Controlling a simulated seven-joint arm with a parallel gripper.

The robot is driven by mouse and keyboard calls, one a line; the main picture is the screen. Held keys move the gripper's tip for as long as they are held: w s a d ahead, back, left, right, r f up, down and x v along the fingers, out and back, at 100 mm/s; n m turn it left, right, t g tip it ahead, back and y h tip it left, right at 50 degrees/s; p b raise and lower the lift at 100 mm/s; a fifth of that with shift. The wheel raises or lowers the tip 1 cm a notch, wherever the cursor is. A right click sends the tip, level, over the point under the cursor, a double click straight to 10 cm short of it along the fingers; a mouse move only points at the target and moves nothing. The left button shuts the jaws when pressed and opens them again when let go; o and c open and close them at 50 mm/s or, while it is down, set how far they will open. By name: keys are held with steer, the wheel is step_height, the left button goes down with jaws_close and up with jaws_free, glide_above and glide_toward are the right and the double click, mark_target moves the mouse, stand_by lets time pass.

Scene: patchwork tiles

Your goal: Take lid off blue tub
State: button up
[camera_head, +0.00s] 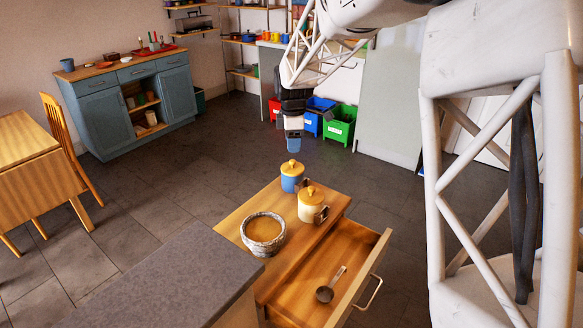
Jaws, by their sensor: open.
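The blue tub (291,184) stands on the wooden cabinet top, toward its far end. Its yellow lid (291,168) with a small knob sits on it. A cream tub (312,211) with a similar yellow lid (312,194) stands just in front of it and to the right. My gripper (293,147) hangs pointing down, apparently above the blue tub and apart from its lid. It is open, and I see nothing held in it. The gap between the fingers is too small to make out.
A grey round bowl (263,248) with tan contents stands left of the tubs. The cabinet's open drawer (345,262) holds a dark ladle (326,293). A grey countertop (165,285) lies at the front left. Coloured bins (339,127) stand on the floor behind.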

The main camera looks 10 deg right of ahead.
mark_target(293, 161)
stand_by(0.3)
steer(key=shift+f, duration=1.25)
steer(key=shift+f, duration=0.1)
steer(key=shift+w+f, duration=0.15)
steer(key=shift+f, duration=1.15)
steer(key=shift+w+f, duration=0.15)
steer(key=shift+f, duration=1.1)
jaws_close()
